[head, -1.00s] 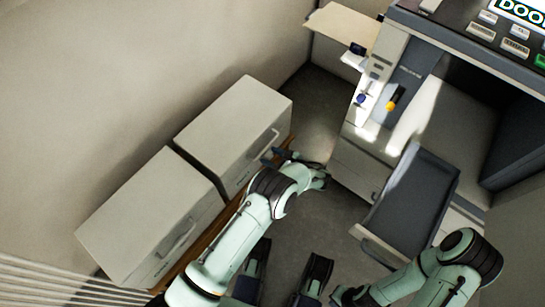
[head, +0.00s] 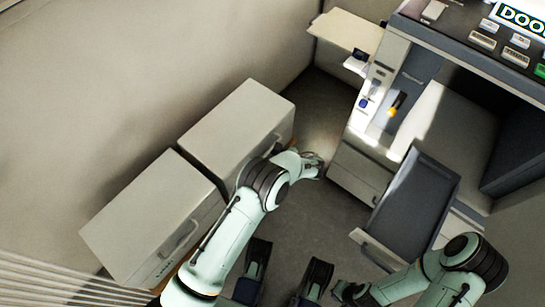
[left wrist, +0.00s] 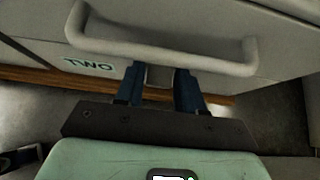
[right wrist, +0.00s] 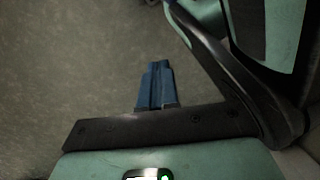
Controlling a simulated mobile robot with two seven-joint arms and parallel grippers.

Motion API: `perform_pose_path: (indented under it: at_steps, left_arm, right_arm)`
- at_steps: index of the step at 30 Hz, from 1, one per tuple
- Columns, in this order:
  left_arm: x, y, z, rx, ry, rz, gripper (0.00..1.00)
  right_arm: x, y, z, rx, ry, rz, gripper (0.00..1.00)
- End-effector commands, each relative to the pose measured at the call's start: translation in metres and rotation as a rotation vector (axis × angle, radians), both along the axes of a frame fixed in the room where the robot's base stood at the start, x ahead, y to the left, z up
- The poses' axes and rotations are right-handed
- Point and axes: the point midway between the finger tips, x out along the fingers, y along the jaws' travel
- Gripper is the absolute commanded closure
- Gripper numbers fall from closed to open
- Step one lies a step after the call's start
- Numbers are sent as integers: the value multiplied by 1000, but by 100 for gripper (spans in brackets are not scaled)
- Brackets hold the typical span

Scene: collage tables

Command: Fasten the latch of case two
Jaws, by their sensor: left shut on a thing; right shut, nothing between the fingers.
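Case two is the far pale box (head: 237,125) in the head view. In the left wrist view its front face (left wrist: 200,15) carries a "TWO" label (left wrist: 88,64) and a grey carrying handle (left wrist: 160,42). My left gripper (left wrist: 161,80) is just below the handle, right of the label. Its blue fingers are shut on a small grey latch piece (left wrist: 158,76) between them. In the head view my left arm hides these fingers and the latch. Whether the latch is engaged I cannot tell. My right gripper (right wrist: 157,75) is shut and empty above the floor.
A second pale case (head: 150,215) stands beside case two, nearer me. A grey cabinet (head: 365,165) with a dark tray-like panel (head: 415,200) stands to the right.

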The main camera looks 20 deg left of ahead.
Motion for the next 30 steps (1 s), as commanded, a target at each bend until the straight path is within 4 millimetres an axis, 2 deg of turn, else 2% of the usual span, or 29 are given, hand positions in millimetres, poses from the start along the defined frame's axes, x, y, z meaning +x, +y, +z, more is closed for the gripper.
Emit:
perform_pose_path:
  at_steps: [3, 4, 5, 17, 20, 30]
  left_arm:
    - [0, -1, 0, 2, -1, 1, 92]
    - [0, -1, 0, 2, -1, 1, 55]
    - [0, -1, 0, 2, -1, 1, 46]
    - [-2, -6, 5, 2, -1, -1, 45]
    - [-5, -17, 14, 1, -2, -4, 45]
    - [-26, -74, 60, 1, -3, -2, 45]
  right_arm:
    - [0, 0, 0, 0, 1, 0, 100]
    - [0, 0, 0, 0, 1, 0, 100]
    - [0, 0, 0, 0, 2, -1, 100]
    - [2, 0, 2, -1, -5, 0, 100]
    - [8, 1, 6, -2, -27, 2, 100]
    - [42, 5, 30, -9, -139, 12, 100]
